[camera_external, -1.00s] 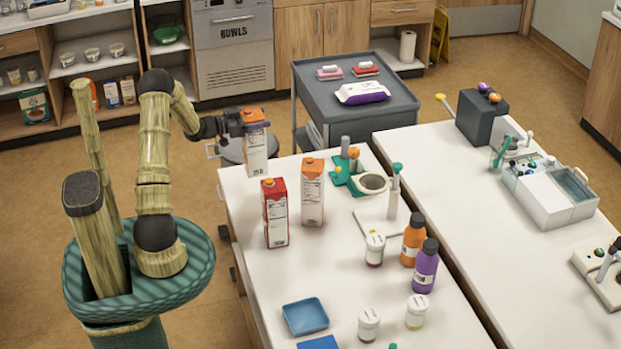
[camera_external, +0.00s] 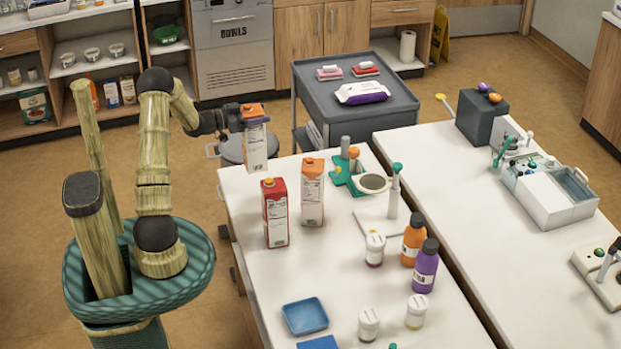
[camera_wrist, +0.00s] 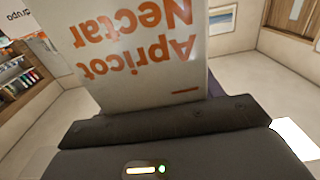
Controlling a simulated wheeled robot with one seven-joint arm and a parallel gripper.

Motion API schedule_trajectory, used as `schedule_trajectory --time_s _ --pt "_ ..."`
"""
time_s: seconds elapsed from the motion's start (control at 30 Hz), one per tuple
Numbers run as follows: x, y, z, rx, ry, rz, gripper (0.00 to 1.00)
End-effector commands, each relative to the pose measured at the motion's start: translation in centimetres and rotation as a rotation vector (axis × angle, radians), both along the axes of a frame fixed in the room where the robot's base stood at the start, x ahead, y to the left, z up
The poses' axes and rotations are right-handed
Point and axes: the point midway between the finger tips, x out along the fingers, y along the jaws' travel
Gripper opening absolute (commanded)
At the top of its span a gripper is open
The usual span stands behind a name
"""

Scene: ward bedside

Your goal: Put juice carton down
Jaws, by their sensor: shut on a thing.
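The juice carton (camera_external: 256,148), white with orange print and an orange top, is held by my gripper (camera_external: 250,121) at the far left corner of the white table (camera_external: 330,255). My gripper is shut on its upper part. The carton looks upright with a slight tilt; I cannot tell whether its base touches the table. In the wrist view the carton (camera_wrist: 140,45) fills the upper middle, with "Apricot Nectar" printed upside down, above the dark gripper (camera_wrist: 165,125).
A red carton (camera_external: 275,214) and an orange-topped carton (camera_external: 312,193) stand close by on the table. A green-based device (camera_external: 345,170) stands to the right. Bottles, jars and a blue tray (camera_external: 305,317) are nearer. A grey cart (camera_external: 345,110) is behind.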

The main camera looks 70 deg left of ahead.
Motion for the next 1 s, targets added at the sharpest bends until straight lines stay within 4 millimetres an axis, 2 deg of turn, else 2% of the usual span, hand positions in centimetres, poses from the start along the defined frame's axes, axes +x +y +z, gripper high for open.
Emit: schedule_trajectory --time_s 0.17,0.27,0.37,0.5,0.63,0.9,1.0 --pt "0.1 0.0 0.8 0.005 -0.005 -0.001 0.00" --pt "0.1 0.0 2.1 0.008 -0.006 -0.001 0.00" --pt "0.1 0.0 4.3 0.011 -0.006 -0.002 0.00" --pt "0.1 -0.1 8.3 0.014 -0.007 -0.001 0.00" --pt "0.1 -0.1 11.5 0.012 -0.007 -0.001 0.00" --pt "0.1 0.0 15.9 0.009 -0.006 -0.001 0.00" --pt "0.0 0.0 16.7 0.006 -0.004 0.000 0.00"
